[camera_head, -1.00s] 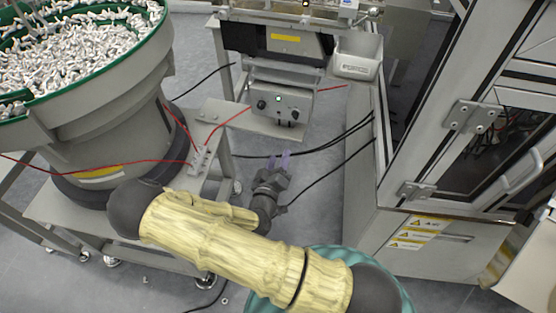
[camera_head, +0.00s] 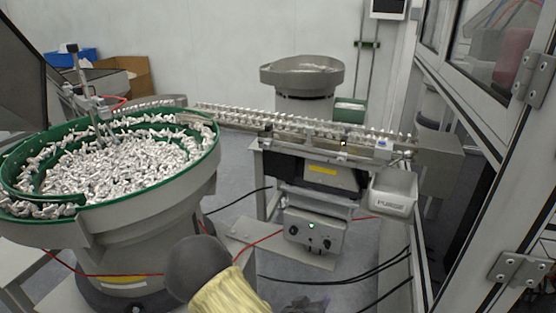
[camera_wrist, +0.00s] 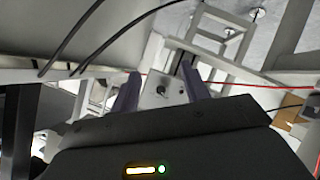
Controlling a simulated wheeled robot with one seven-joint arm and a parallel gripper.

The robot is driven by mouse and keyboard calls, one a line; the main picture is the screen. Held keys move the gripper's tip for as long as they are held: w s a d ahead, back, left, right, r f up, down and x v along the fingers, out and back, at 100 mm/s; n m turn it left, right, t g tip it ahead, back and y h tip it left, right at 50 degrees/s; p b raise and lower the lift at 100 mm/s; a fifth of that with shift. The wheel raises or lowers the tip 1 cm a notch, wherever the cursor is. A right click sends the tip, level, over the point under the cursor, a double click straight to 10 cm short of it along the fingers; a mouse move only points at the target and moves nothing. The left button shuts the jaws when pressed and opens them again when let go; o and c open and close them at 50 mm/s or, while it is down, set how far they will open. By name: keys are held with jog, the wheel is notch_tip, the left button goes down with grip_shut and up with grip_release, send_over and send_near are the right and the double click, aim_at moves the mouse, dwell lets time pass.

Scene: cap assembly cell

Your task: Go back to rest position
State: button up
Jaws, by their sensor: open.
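My gripper (camera_wrist: 157,92) shows in the wrist view with its two dark fingers apart and nothing between them. Beyond the fingers is the grey control box (camera_wrist: 160,88). In the head view my arm shows only at the bottom edge, with its dark joint and yellow cover. A dark shape at the bottom edge there may be part of my gripper, but it is mostly cut off.
A linear track (camera_head: 300,122) runs to the right above a control box (camera_head: 316,232). A small metal bin (camera_head: 393,192) hangs at its end. A framed cabinet (camera_head: 500,190) stands at the right. Cables cross the floor.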

jog(key=s+d+r+g+y, duration=0.3)
jog(key=s+r+g, duration=0.1)
jog(key=s+r, duration=0.4)
jog(key=s+d+r+g+y, duration=0.2)
jog(key=s+r+g+y, duration=0.25)
jog(key=r, duration=0.45)
notch_tip(320, 180, up, 21)
jog(key=p, duration=2.1)
jog(key=shift+s+r+m+t+h, duration=0.15)
jog(key=shift+s+m+t+h, duration=0.1)
jog(key=shift+m+t+h, duration=0.1)
jog(key=shift+a, duration=0.1)
